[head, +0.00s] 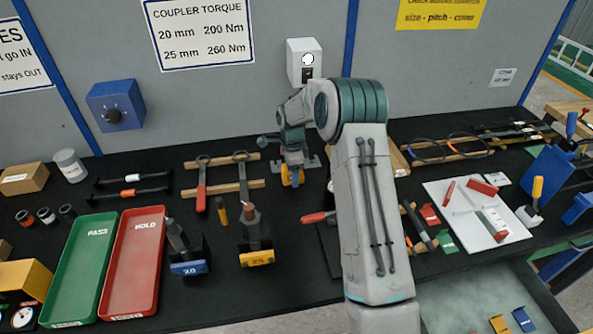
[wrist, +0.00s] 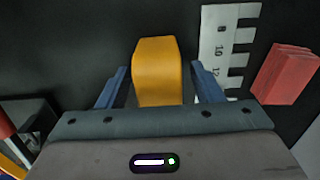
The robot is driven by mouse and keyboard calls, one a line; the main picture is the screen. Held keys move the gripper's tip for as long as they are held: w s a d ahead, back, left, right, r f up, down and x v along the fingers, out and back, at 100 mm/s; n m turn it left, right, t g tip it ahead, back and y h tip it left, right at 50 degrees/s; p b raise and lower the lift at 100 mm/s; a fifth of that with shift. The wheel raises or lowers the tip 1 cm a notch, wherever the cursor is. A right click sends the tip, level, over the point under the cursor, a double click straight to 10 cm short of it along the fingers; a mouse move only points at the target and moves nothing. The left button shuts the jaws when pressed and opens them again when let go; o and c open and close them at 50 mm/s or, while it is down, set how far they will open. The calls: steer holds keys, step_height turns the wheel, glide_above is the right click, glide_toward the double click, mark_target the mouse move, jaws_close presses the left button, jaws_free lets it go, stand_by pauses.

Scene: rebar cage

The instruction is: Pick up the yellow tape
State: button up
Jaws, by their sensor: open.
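The yellow tape (wrist: 158,60) is a rounded yellow block, lying on the black bench top. In the wrist view it sits between the two blue fingers of my gripper (wrist: 160,66), with dark gaps on both sides, so the fingers look apart from it. The near end of the tape is hidden by the gripper body. In the head view my gripper (head: 291,168) is low over the back middle of the bench, and a bit of yellow (head: 287,179) shows at it. The gripper is open.
In the wrist view a white scale (wrist: 222,45) and a red block (wrist: 286,74) lie right of the tape. The head view shows a red-handled wrench (head: 201,185) to the left, a red tray (head: 135,262), a green tray (head: 82,270) and a white board (head: 460,225) to the right.

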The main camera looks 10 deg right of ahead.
steer(key=shift+f, duration=0.15)
steer(key=shift+c, duration=0.3)
steer(key=c, duration=1.2)
